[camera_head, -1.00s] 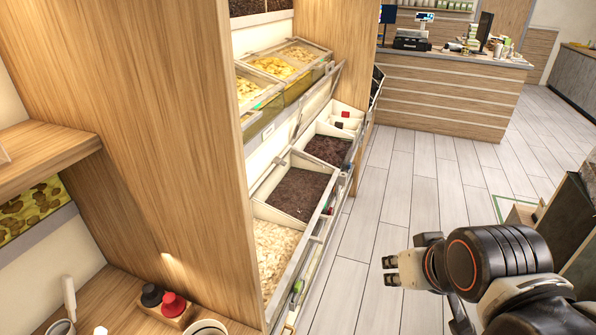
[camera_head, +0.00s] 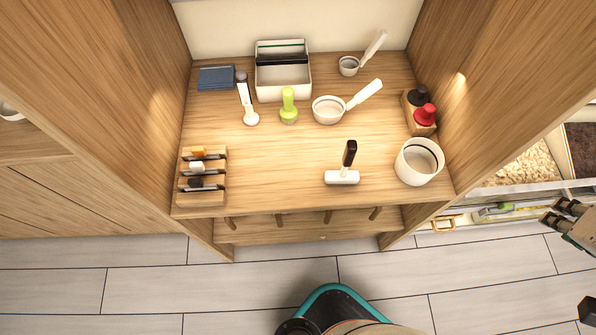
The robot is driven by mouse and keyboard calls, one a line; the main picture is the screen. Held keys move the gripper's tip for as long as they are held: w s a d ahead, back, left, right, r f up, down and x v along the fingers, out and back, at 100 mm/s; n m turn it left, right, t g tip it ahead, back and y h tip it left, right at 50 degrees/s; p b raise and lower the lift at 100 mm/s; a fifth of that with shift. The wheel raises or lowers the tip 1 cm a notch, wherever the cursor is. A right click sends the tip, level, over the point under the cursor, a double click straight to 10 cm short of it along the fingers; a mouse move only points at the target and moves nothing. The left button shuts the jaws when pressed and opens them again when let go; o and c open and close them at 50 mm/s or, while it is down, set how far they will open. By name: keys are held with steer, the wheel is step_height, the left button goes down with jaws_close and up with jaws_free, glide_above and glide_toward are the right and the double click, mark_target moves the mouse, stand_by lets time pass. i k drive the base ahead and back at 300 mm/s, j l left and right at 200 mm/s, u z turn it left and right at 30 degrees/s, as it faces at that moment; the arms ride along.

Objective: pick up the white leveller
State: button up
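Several tools on the wooden shelf could be the white leveller, and I cannot tell which for certain. A small wooden rack (camera_head: 203,199) at the front left holds three dark-bladed pieces, one of them with a white block (camera_head: 197,167) in the middle. A white upright tool with a grey top (camera_head: 246,105) stands at the back left. A white-headed tool with a black handle (camera_head: 342,177) stands at the front centre. My gripper (camera_head: 556,212) is at the right edge, far from all of these, empty, its two fingers apart.
A green tool (camera_head: 289,110), a handled white pan (camera_head: 328,113), a small cup (camera_head: 349,68), a white pot (camera_head: 424,167) and a block with red and black knobs (camera_head: 424,126) share the shelf. A white box (camera_head: 304,86) and blue pad (camera_head: 216,79) stand behind. Side panels enclose it.

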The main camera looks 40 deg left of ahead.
mark_target(344, 176)
steer(key=u, duration=1.5)
steer(key=j, duration=0.85)
steer(key=j+z, duration=0.05)
